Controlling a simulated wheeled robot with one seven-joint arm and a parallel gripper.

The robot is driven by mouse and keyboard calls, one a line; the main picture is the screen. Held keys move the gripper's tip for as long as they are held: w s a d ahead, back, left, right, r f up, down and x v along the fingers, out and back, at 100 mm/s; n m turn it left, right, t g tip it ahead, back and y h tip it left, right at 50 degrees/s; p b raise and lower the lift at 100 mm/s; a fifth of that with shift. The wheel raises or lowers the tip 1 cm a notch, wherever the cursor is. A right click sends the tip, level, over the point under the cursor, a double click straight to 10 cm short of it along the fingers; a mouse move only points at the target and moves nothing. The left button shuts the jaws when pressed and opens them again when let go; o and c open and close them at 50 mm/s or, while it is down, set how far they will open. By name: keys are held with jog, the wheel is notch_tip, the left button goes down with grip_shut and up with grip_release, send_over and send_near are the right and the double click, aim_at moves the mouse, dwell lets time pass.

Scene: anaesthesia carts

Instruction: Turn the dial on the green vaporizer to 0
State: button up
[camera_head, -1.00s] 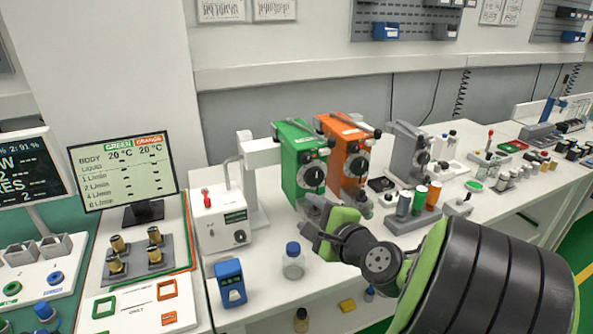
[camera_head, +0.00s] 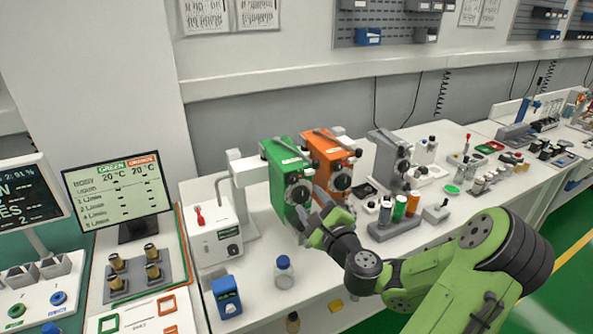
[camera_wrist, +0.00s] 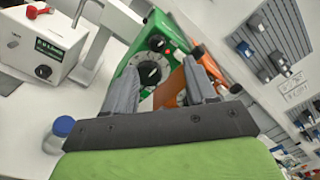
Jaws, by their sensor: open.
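The green vaporizer (camera_head: 281,176) stands on the white bench, left of the orange vaporizer (camera_head: 331,160). Its large black dial (camera_head: 300,193) is on the front face, just beyond my gripper (camera_head: 311,212). In the wrist view, the dial (camera_wrist: 150,73) lies between the two grey fingers of my gripper (camera_wrist: 160,70), nearer the left one. A smaller black knob (camera_wrist: 157,43) sits above it. My gripper is open and empty. I cannot tell whether the fingers touch the dial, and its scale setting is too small to read.
A white box with a red knob (camera_head: 215,237) stands to the left. A blue-capped bottle (camera_head: 284,272) and a blue device (camera_head: 226,296) are at the front of the bench. Coloured cylinders (camera_head: 399,209) and a grey unit (camera_head: 388,163) stand to the right.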

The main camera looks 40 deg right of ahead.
aim_at(294, 181)
jog(key=p+x, duration=0.6)
jog(key=x, duration=0.2)
jog(key=shift+w+f+p, duration=0.1)
jog(key=shift+w+p, duration=0.15)
jog(key=shift+p, duration=0.15)
jog(key=shift+w+d+f, duration=0.1)
jog(key=shift+w+f, duration=0.05)
jog(key=shift+w, duration=0.15)
jog(key=shift+f, duration=0.1)
